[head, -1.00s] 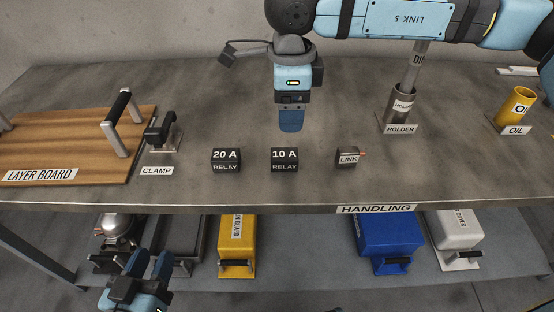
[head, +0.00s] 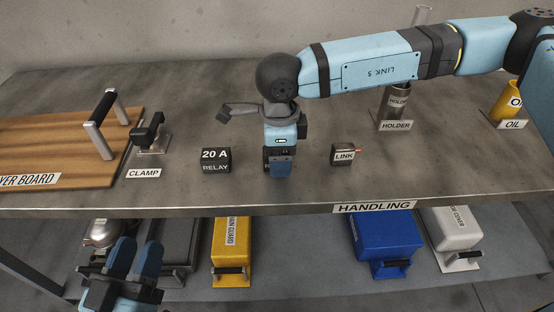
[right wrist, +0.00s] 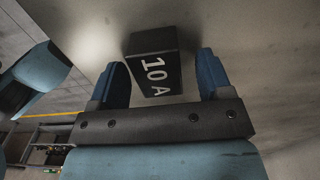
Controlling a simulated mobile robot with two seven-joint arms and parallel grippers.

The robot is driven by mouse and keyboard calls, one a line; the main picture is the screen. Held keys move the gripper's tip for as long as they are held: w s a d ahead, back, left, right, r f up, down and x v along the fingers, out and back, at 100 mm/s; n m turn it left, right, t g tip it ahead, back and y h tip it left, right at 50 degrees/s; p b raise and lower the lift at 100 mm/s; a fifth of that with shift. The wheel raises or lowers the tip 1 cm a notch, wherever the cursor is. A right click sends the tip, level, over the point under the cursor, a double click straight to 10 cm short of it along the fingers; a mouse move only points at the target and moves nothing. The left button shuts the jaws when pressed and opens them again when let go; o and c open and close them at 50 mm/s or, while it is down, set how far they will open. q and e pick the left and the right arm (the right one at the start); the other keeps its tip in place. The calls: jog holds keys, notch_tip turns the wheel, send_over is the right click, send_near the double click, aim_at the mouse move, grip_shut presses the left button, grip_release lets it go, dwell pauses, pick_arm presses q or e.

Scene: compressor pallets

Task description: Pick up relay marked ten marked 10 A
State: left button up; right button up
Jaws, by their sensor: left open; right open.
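The black relay marked 10 A (right wrist: 153,62) shows in the right wrist view, between and slightly beyond my right fingertips, with a finger on each side and gaps visible. My right gripper (head: 280,166) is open and points down at the table; in the head view it hides the 10 A relay. It also shows in the right wrist view (right wrist: 162,68). The black relay marked 20 A (head: 216,161) stands on the table to the left of it. My left gripper (head: 137,248) is open and empty, low in front of the table's edge.
A small block labelled LINK (head: 343,155) stands to the right. The clamp (head: 149,135), layer board (head: 60,150), holder (head: 396,102) and oil container (head: 507,98) stand farther out. A yellow case (head: 231,245) and blue case (head: 385,238) sit on the lower shelf.

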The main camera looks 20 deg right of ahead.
jog(key=c, duration=1)
jog(key=shift+r, duration=0.1)
